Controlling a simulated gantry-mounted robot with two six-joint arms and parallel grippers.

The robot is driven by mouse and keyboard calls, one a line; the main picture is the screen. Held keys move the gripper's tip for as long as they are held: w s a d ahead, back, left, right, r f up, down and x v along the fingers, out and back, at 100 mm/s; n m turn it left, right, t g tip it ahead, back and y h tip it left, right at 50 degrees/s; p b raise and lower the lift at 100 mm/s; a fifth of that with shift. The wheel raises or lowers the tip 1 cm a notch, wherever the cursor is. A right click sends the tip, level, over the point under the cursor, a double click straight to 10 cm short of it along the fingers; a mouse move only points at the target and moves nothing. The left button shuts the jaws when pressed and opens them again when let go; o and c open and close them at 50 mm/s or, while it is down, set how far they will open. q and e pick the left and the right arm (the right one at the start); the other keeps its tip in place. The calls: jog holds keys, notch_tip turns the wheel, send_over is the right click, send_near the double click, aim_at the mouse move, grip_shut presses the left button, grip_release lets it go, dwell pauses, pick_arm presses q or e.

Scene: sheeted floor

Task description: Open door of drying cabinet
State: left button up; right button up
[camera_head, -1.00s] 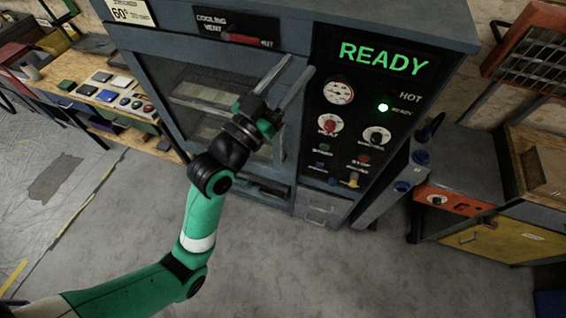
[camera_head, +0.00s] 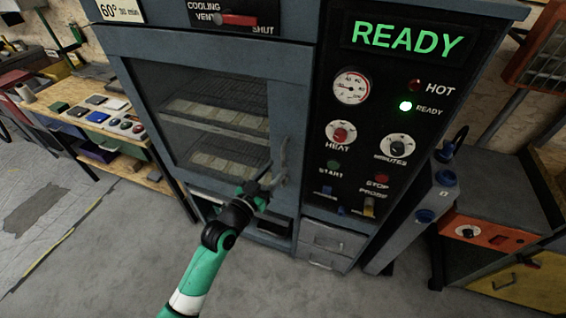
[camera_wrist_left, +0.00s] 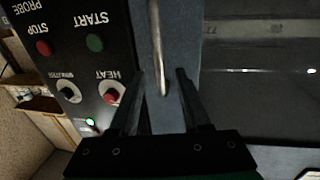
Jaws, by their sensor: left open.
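The drying cabinet (camera_head: 228,52) has a closed, glass-windowed door (camera_head: 200,105) with wire shelves behind it. An upright metal handle (camera_head: 284,160) is on the door's right side; it also shows in the left wrist view (camera_wrist_left: 158,50). My left gripper (camera_head: 268,172) is at the handle's lower part in the head view. In the left wrist view the left gripper (camera_wrist_left: 160,82) is open, with the handle's end between its finger tips and a gap on each side. It does not grip the handle. My right gripper is not in view.
The control panel (camera_head: 385,125) right of the door reads READY and has knobs and a lit green lamp. A red vent lever (camera_head: 240,20) is above the door. A workbench (camera_head: 120,130) stands left, a yellow cabinet (camera_head: 525,285) right. The front floor is clear.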

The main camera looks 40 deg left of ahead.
aim_at(282, 162)
pick_arm(q)
jog(key=b+x, duration=0.1)
jog(key=x, duration=0.3)
jog(key=shift+w, duration=0.4)
jog(key=shift+c, duration=0.2)
grip_shut()
dwell(0.9)
